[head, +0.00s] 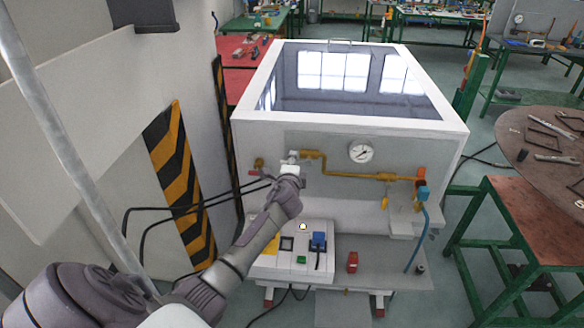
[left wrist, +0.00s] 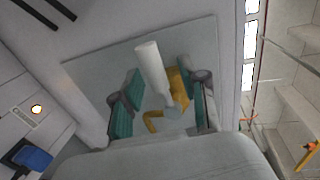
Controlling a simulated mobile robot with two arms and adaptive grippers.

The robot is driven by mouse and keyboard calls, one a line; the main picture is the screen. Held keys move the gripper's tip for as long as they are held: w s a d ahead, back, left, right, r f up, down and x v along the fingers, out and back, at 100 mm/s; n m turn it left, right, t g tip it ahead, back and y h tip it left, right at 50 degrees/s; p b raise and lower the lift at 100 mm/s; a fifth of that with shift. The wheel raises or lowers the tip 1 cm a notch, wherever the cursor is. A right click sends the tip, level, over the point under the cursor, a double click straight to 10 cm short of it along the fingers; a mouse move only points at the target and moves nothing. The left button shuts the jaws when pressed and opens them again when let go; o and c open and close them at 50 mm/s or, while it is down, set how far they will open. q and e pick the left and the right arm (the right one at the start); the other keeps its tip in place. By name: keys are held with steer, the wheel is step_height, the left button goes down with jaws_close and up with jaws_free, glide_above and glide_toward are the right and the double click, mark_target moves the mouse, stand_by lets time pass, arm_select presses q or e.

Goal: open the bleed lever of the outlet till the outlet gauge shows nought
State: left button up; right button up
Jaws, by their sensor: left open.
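The gas generator (head: 450,150) is a white cabinet with a dark glass top. A round white gauge (head: 361,152) sits on its front panel; its needle is too small to read. A yellow pipe (head: 350,174) runs below the gauge. My left gripper (head: 290,165) is at the pipe's left end. In the left wrist view, my left gripper (left wrist: 164,106) is open, its teal pads apart on either side of a pale cylindrical lever (left wrist: 151,66) and a yellow fitting (left wrist: 180,90). I cannot tell whether the pads touch the lever. My right gripper is out of view.
A red-handled valve (head: 258,164) is left of my gripper. A blue hose (head: 418,235) hangs at the pipe's right end. A striped post (head: 180,180) and black cables are at the left. A green-framed table (head: 530,215) stands right.

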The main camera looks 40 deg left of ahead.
arm_select(q)
steer(key=v, duration=1.2)
steer(key=s+d+f+n+g+h+b, duration=0.1)
steer(key=s+d+f+g+h, duration=0.2)
steer(key=f, duration=0.9)
steer(key=s+d+f+n+g+h+b, duration=0.15)
steer(key=s+f, duration=0.45)
steer(key=f, duration=0.6)
steer(key=s+d+f+g+h, duration=0.1)
steer(key=s+d+f, duration=0.25)
steer(key=f, duration=0.85)
steer(key=s+d+f+n+g+h+b, duration=0.1)
steer(key=s+d+f+n+g, duration=0.1)
steer(key=s+f, duration=0.5)
steer(key=s+d+f+n+g+h+b, duration=0.1)
steer(key=s+d+f, duration=0.3)
steer(key=s, duration=1.3)
steer(key=s+d+f+n+g+h+b, duration=0.1)
steer(key=s+d+f+n+g, duration=0.2)
steer(key=s+f, duration=0.8)
steer(key=shift+s+f+n+g, duration=0.35)
steer(key=shift+s+n+g, duration=0.1)
steer(key=shift+s, duration=0.25)
steer(key=shift+w+d, duration=0.1)
